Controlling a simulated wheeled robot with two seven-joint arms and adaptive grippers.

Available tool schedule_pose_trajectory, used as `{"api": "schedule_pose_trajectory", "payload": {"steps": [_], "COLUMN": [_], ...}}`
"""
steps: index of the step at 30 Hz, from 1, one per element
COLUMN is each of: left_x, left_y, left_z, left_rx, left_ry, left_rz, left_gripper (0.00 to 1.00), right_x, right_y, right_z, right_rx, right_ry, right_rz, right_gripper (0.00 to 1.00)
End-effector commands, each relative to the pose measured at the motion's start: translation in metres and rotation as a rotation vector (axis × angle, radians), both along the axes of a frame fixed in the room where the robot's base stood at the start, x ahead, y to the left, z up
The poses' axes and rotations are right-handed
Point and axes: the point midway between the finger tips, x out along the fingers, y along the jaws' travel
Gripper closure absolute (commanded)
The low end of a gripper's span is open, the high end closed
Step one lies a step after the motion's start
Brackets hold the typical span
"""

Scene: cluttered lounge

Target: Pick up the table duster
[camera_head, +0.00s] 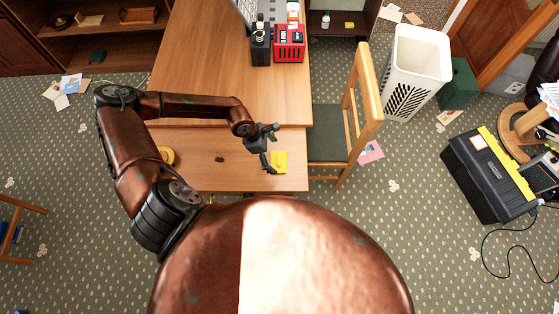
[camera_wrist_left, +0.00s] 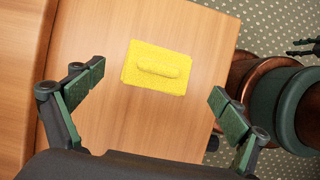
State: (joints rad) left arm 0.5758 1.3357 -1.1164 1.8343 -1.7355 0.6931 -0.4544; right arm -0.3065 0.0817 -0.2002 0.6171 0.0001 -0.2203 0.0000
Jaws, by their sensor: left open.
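The table duster is a yellow rectangular block with a raised handle along its middle. In the head view the duster (camera_head: 280,162) lies flat on the near part of the wooden desk (camera_head: 200,177), close to its right end. In the left wrist view the duster (camera_wrist_left: 141,76) lies beyond and between my fingers, with bare wood around it. My left gripper (camera_head: 272,148) is open and empty, above the desk beside the duster. In the wrist view the left gripper (camera_wrist_left: 157,96) shows its two fingers spread wide, apart from the duster.
A wooden chair (camera_head: 364,90) stands against the desk's right side. A red box (camera_head: 289,43) and a black item (camera_head: 260,47) stand farther back on the desk. A white bin (camera_head: 418,58) stands right.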

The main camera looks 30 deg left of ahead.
Motion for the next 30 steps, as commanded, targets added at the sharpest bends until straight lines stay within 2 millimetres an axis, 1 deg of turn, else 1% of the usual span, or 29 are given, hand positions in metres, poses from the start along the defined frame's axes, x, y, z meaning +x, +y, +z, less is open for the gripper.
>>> {"api": "schedule_pose_trajectory", "payload": {"steps": [6,9,12,18,20,30], "left_x": [0.01,0.013,0.014,0.014,0.014,0.014], "left_y": [-0.011,-0.015,-0.017,-0.017,-0.017,-0.017], "left_z": [-0.029,-0.039,-0.043,-0.044,-0.044,-0.043], "left_rx": [-0.002,-0.004,-0.003,-0.003,-0.003,-0.003], "left_ry": [0.0,0.0,0.0,0.0,0.0,0.0], "left_rz": [-0.002,-0.001,-0.002,-0.002,-0.002,-0.002], "left_gripper": [0.07,0.07,0.07,0.07,0.11,0.34], "right_x": [0.003,0.005,0.008,0.009,0.009,0.009], "right_y": [0.0,0.0,0.001,0.002,0.003,0.003], "right_z": [-0.001,-0.001,-0.001,-0.001,-0.001,-0.001], "right_rx": [0.0,0.001,0.001,0.002,0.003,0.003], "right_ry": [-0.003,-0.005,-0.009,-0.011,-0.011,-0.011], "right_rz": [0.0,0.001,0.001,0.001,0.001,0.0], "right_gripper": [0.6,0.6,0.6,0.6,0.6,0.6]}}
